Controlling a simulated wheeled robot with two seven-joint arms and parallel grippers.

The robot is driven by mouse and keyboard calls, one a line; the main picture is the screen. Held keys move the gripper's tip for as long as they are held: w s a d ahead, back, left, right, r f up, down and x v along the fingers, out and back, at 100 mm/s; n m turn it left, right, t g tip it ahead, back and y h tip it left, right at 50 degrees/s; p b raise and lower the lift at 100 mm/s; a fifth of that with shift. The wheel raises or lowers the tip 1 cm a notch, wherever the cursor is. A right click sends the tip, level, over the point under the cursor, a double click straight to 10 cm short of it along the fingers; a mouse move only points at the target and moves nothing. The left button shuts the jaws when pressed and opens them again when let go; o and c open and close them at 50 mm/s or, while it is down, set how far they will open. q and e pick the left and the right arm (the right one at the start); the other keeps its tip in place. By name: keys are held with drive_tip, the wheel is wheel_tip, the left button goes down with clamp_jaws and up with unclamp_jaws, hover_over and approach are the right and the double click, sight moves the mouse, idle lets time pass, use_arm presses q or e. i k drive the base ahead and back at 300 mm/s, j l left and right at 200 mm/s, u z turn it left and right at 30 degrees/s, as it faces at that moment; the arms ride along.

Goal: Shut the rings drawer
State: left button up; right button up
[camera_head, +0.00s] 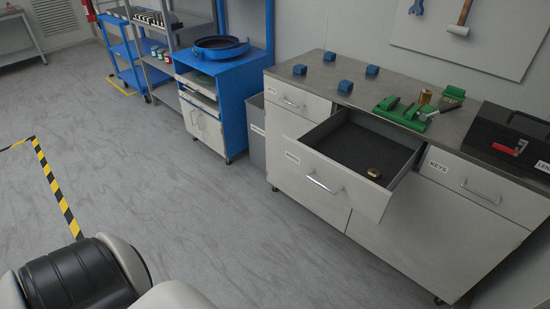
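The open middle drawer (322,183) of the grey workbench is pulled well out toward the room. A small label on its front is too small to read surely; I take it for the rings drawer. Its front has a metal bar handle (323,184). A small gold-coloured object (374,173) lies inside near the front right corner, and the rest of the dark drawer floor is bare. Neither of my grippers is in view, and nothing of mine touches the drawer.
Closed drawers flank it, the left one (297,108) and the right one labelled KEYS (470,190). The benchtop holds blue cubes (346,86), a green tool (400,112) and a black toolbox (508,135). A blue cart (225,85) stands left. The floor before the drawer is clear.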

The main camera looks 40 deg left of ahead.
sight(336, 156)
drive_tip(key=i+u, duration=0.15)
drive_tip(key=u, duration=0.25)
drive_tip(key=i+l+u, duration=0.1)
drive_tip(key=u, duration=0.3)
drive_tip(key=i+l+u, duration=0.15)
drive_tip(key=u, duration=0.25)
drive_tip(key=i+l+u, duration=0.15)
drive_tip(key=u, duration=0.25)
drive_tip(key=i+l, duration=0.15)
drive_tip(key=l, duration=0.15)
drive_tip(key=i+l+u, duration=0.15)
drive_tip(key=i+l, duration=0.2)
drive_tip(key=l, duration=0.25)
drive_tip(key=i+l+u, duration=0.15)
drive_tip(key=l, duration=0.15)
